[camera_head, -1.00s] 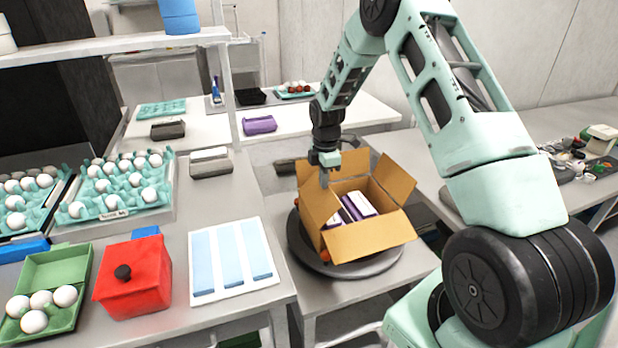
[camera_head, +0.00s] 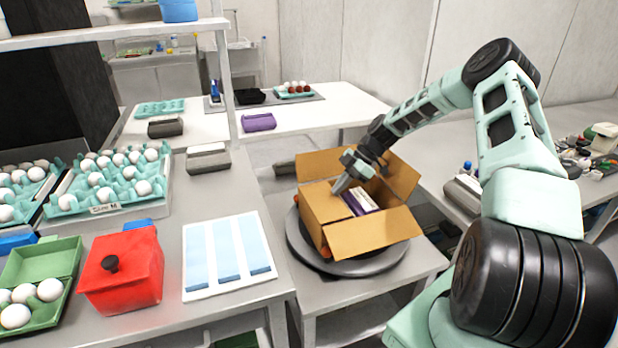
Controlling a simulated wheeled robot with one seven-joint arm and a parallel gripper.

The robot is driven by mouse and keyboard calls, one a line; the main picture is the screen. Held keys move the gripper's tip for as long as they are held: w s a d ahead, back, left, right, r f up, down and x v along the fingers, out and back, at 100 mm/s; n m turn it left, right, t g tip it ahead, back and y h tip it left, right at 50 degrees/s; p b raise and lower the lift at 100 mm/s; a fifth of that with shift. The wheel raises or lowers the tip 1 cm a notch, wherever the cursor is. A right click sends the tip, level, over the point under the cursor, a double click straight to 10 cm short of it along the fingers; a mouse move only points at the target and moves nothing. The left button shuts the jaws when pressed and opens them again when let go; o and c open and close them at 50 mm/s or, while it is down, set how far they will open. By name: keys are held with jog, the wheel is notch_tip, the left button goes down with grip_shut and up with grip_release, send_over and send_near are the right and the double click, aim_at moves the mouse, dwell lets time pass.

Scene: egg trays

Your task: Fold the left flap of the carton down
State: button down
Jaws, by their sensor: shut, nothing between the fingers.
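The open cardboard carton (camera_head: 335,238) stands on a round dark turntable. Its left flap (camera_head: 322,204) appears to lean inward over the left part of the opening. My gripper (camera_head: 338,190) is shut and empty, tilted down to the left, with its tips at or just above that flap; I cannot tell whether they touch. The back flap (camera_head: 318,162) stands up, the right flap (camera_head: 402,178) leans outward, and the front flap (camera_head: 376,234) hangs outward. A white and purple egg box (camera_head: 359,203) shows inside the carton; the rest of the inside is partly hidden.
The turntable (camera_head: 350,267) rests on a low grey table. A shelf post (camera_head: 228,90) rises behind the counter.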

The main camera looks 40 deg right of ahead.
jog(key=shift+s+d+f, duration=0.1)
jog(key=shift+d+f, duration=0.05)
jog(key=shift+f, duration=0.2)
dwell(0.4)
